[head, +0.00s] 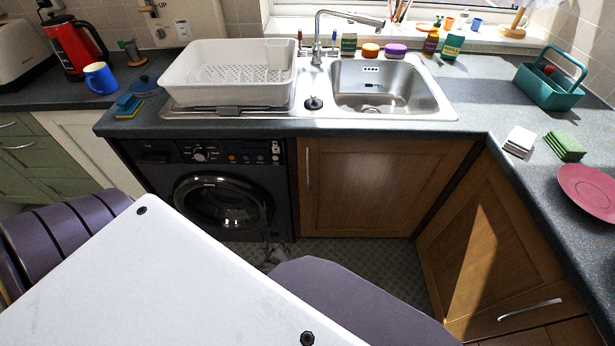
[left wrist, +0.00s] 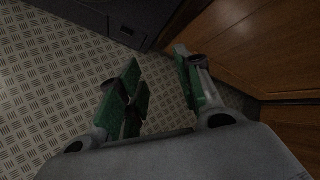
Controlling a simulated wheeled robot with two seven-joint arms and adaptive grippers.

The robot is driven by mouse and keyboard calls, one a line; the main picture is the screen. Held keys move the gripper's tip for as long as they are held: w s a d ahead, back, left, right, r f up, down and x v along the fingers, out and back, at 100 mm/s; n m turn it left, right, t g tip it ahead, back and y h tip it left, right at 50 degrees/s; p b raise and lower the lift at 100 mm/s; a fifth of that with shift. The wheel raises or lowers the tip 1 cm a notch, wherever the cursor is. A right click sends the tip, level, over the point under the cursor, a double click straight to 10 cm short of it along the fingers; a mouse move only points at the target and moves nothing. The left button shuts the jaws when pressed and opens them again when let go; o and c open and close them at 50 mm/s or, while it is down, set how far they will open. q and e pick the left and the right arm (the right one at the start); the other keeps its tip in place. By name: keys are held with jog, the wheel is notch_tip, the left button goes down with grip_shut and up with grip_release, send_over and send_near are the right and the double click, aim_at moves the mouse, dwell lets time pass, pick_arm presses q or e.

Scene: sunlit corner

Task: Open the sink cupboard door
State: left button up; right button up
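The sink cupboard door (head: 375,187) is a brown wooden panel below the sink, right of the washing machine. It looks shut. Its upright metal handle (head: 307,168) is near the door's left edge. My left gripper (head: 272,252) shows only in small part in the head view, low in front of the washing machine, mostly hidden by my own arm. In the left wrist view its green-padded fingers (left wrist: 160,82) are apart with only floor between them. Brown wooden cupboard fronts (left wrist: 250,45) show at the right there. The handle is not visible in that view. My right gripper is not in view.
The black washing machine (head: 222,190) stands left of the door. A second wooden cupboard (head: 490,250) with a metal handle (head: 530,309) meets it at the right corner. The patterned floor (head: 375,258) before the door is clear. The counter above holds a white dish rack (head: 228,95).

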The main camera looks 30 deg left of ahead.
pick_arm(q)
jog(key=w+d+r+m+t+b, duration=0.1)
jog(key=w+r+m+t+b, duration=0.1)
jog(key=r, duration=0.7)
jog(key=w+d+r+m+t+y+b, duration=0.1)
jog(key=w+d+r+m+t+b, duration=0.1)
jog(key=r, duration=0.7)
jog(key=w+d+r+m+t+y+b, duration=0.1)
jog(key=w+r+m+t+b, duration=0.2)
jog(key=r, duration=0.7)
jog(key=m+t+b, duration=0.2)
jog(key=m, duration=0.1)
jog(key=shift+w+d+m, duration=0.2)
jog(key=shift+d+m, duration=0.15)
jog(key=shift+m, duration=0.05)
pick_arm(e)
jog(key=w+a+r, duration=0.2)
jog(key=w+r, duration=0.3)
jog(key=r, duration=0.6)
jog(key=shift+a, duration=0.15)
pick_arm(q)
jog(key=shift+w, duration=0.1)
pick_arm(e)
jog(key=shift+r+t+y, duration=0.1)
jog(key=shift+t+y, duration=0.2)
